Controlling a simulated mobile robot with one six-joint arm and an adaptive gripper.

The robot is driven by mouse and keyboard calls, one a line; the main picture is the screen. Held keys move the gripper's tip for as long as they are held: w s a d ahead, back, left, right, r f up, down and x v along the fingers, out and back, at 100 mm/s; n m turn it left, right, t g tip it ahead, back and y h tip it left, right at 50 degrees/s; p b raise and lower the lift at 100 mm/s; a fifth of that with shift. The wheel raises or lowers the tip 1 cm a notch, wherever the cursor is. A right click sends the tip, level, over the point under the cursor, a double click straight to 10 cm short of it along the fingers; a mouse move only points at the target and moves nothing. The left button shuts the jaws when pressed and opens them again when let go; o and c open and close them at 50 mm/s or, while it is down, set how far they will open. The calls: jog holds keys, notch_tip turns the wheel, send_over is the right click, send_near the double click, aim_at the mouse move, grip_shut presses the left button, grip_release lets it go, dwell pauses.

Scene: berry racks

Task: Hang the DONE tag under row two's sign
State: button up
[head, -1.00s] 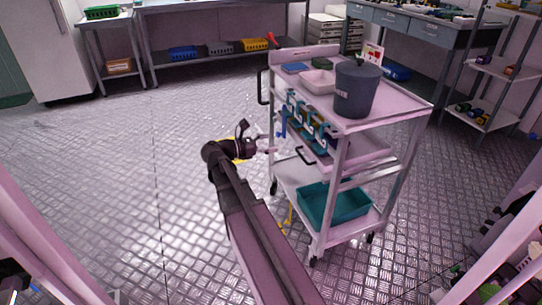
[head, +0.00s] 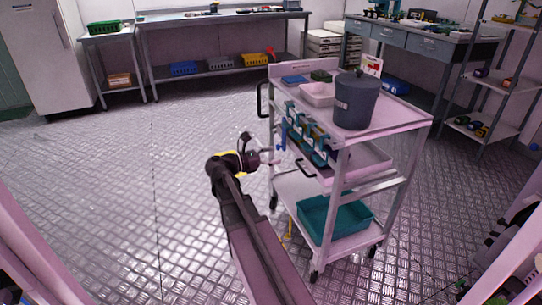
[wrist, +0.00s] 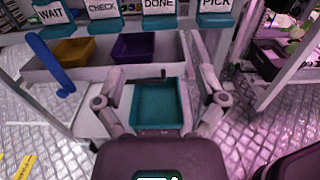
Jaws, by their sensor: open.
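The DONE tag (wrist: 158,6) shows at the top edge of the wrist view as a white card with black letters on a teal holder. It hangs between the CHECK tag (wrist: 103,9) and the PICK tag (wrist: 215,5). The WAIT tag (wrist: 51,13) is at the far left. In the head view these tags (head: 308,133) line the cart's near left side, too small to read. My gripper (wrist: 162,76) is open and empty, below the tag row in the wrist picture. In the head view my gripper (head: 268,157) is just left of the cart. I cannot make out row two's sign.
The cart (head: 400,119) carries a dark bucket (head: 356,103), with a teal bin (head: 335,218) on its bottom shelf. A blue hanging piece (wrist: 55,68) is left of my fingers. Open floor lies left of the cart.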

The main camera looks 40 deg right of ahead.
aim_at(303, 147)
jog(key=shift+x, duration=5.5)
jog(key=shift+w, duration=0.1)
jog(key=c, duration=0.8)
jog(key=shift+r, duration=0.1)
jog(key=shift+r+p, duration=1)
jog(key=shift+p, duration=0.05)
jog(key=shift+a, duration=0.15)
jog(key=shift+v, duration=3.35)
